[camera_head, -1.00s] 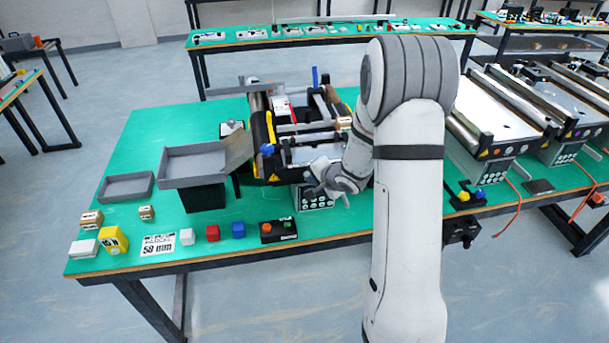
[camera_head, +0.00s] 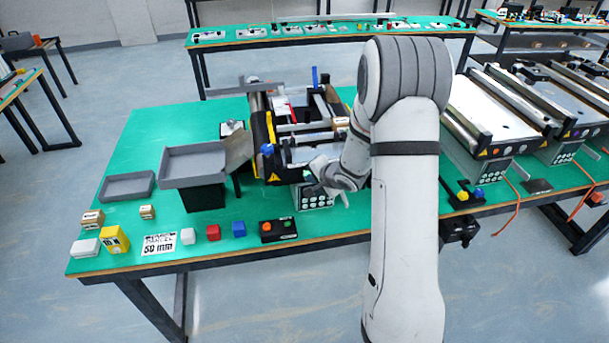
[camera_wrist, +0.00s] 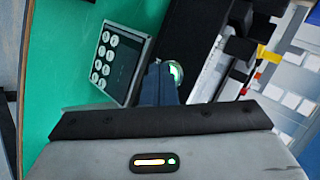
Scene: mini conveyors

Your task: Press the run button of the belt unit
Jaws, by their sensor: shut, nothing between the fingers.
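The belt unit (camera_head: 300,152) stands on the green table. My gripper (camera_head: 314,182) is at its front side, above the grey panel with white round marks (camera_head: 318,202). In the wrist view, my gripper (camera_wrist: 160,82) shows as dark closed fingers with nothing between them. A round green-lit button (camera_wrist: 176,72) lies right beside the fingertips and is partly covered by them. I cannot tell whether the fingers touch it. The grey panel (camera_wrist: 119,63) shows to the left of the fingers.
A grey tray (camera_head: 190,166) stands left of the belt unit. More conveyors (camera_head: 495,110) stand on the right.

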